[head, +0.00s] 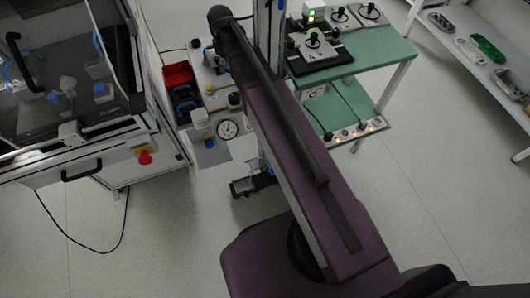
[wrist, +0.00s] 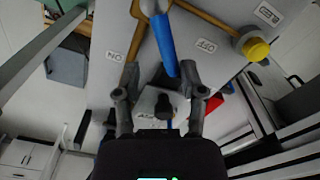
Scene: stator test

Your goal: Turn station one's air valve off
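The air valve's blue lever (wrist: 164,42) shows in the wrist view on a grey panel (wrist: 105,25). It points down the picture, slightly right, between the ON label (wrist: 115,56) on the left and the OFF label (wrist: 207,46) on the right. My gripper (wrist: 160,72) is open, with one finger on each side of the lever's lower end. The right fingertip is close to the lever; I cannot tell whether it touches. In the head view my arm covers part of the station, and I cannot make out the lever or the fingertips there.
A yellow knob (wrist: 255,48) sits on the panel right of the OFF label. A green table (head: 375,48) with devices stands right, a clear-walled machine (head: 150,158) left.

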